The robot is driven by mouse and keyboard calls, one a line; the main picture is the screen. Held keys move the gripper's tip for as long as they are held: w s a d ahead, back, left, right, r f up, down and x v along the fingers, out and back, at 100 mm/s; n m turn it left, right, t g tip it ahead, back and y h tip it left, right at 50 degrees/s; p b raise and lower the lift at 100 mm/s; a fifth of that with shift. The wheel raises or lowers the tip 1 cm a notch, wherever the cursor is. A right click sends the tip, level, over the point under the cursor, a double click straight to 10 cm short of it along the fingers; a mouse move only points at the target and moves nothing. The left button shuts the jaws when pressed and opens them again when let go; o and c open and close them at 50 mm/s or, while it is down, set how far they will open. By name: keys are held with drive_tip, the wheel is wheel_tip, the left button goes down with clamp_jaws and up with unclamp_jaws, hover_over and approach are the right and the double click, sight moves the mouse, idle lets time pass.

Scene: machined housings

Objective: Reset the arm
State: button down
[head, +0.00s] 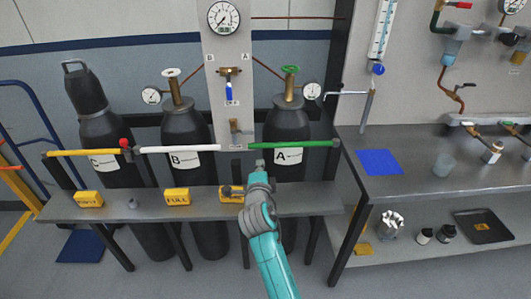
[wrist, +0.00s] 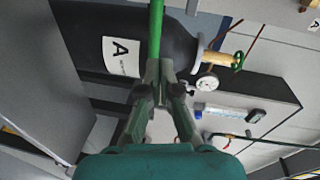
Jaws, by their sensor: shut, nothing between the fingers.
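My teal arm (head: 272,262) reaches up from the bottom of the head view. My gripper (head: 260,164) is at its end, in front of the cylinder marked A (head: 286,122) and just below the green section of the horizontal bar (head: 300,143). In the wrist view the fingertips of my gripper (wrist: 160,70) are together, with nothing held. The green bar (wrist: 156,30) runs up from just beyond the tips. I cannot tell whether the tips touch it.
Cylinders B (head: 184,125) and C (head: 103,130) stand left behind the bar. Yellow blocks (head: 177,196) sit on the narrow shelf (head: 60,208). A gauge (head: 311,91) is near cylinder A.

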drive_tip(key=s+d+f+n+y, duration=0.1)
drive_tip(key=s+d+f+n, duration=0.2)
drive_tip(key=s+f, duration=0.5)
drive_tip(key=s+d+f+n+g, duration=0.1)
drive_tip(key=s+d+f+n, duration=0.25)
drive_tip(key=s, duration=0.75)
drive_tip(key=s+d+f+n+y, duration=0.1)
drive_tip(key=s+d+f+n, duration=0.25)
drive_tip(key=s+f, duration=0.5)
drive_tip(key=s+d+r+n, duration=0.2)
drive_tip(key=s+r, duration=0.2)
drive_tip(key=s, duration=0.7)
drive_tip(key=s+d+r+n, duration=0.2)
drive_tip(key=s+r, duration=0.2)
drive_tip(key=s, duration=0.7)
drive_tip(key=s+d+r+n, duration=0.2)
drive_tip(key=s+r+n, duration=0.1)
drive_tip(key=s, duration=0.8)
drive_tip(key=shift+s+r+g+h, duration=0.3)
drive_tip(key=shift+r+h, duration=0.1)
drive_tip(key=shift+r, duration=0.45)
